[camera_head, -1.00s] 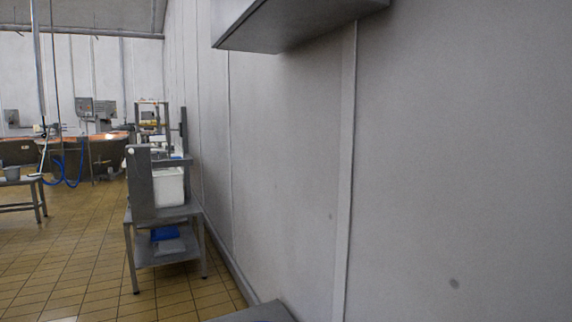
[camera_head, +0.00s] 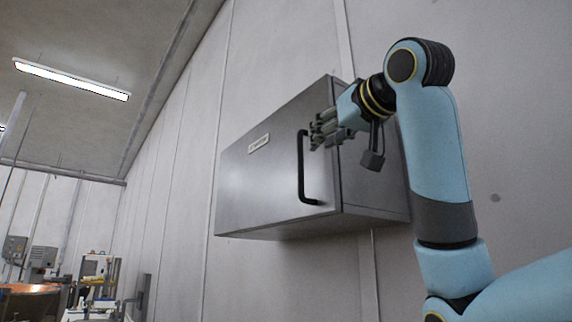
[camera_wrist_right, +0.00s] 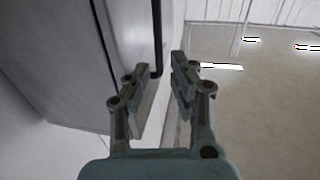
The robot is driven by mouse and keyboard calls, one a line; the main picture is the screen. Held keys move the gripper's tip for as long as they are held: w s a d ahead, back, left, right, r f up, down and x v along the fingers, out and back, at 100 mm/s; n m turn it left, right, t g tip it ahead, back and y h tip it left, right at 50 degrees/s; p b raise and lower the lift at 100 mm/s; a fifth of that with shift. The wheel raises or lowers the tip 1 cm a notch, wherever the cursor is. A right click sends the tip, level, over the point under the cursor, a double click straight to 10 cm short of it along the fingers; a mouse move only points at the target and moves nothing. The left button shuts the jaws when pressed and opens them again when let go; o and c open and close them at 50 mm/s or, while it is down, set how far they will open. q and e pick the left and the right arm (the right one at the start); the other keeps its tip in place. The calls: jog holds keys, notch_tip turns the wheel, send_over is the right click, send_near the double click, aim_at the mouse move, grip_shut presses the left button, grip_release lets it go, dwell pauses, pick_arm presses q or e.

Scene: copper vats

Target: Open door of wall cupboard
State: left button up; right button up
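The wall cupboard (camera_head: 265,180) is a grey metal box on the wall, with its door closed and a small label on the front. Its black bar handle (camera_head: 302,170) runs upright near the door's right edge. The handle also shows in the right wrist view (camera_wrist_right: 157,35), in line with the gap between the fingers. My right gripper (camera_head: 318,131) is at the handle's upper end, by the cupboard's right front edge. In the wrist view its fingers (camera_wrist_right: 158,70) are apart with nothing clamped. Whether they touch the handle cannot be told. My left gripper is out of view.
The pale panelled wall (camera_head: 480,110) runs behind the cupboard. A ceiling lamp (camera_head: 72,79) is at the upper left. A copper vat (camera_head: 30,289) and a rack with equipment (camera_head: 95,275) stand far off at the lower left. The space in front of the door looks clear.

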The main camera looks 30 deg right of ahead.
aim_at(302, 153)
jog(key=w+p, duration=0.1)
jog(key=w, duration=0.2)
jog(key=w+d+p, duration=0.1)
jog(key=w, duration=0.2)
jog(key=w+p, duration=0.1)
jog(key=w, duration=0.2)
jog(key=shift+w+d+r, duration=0.3)
jog(key=shift+w+r, duration=0.05)
jog(key=shift+w, duration=0.45)
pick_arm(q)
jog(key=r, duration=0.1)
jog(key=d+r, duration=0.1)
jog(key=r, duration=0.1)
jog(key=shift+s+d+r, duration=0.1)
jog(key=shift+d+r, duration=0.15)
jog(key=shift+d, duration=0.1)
pick_arm(e)
jog(key=shift+c, duration=0.4)
jog(key=shift+c, duration=1.2)
grip_shut()
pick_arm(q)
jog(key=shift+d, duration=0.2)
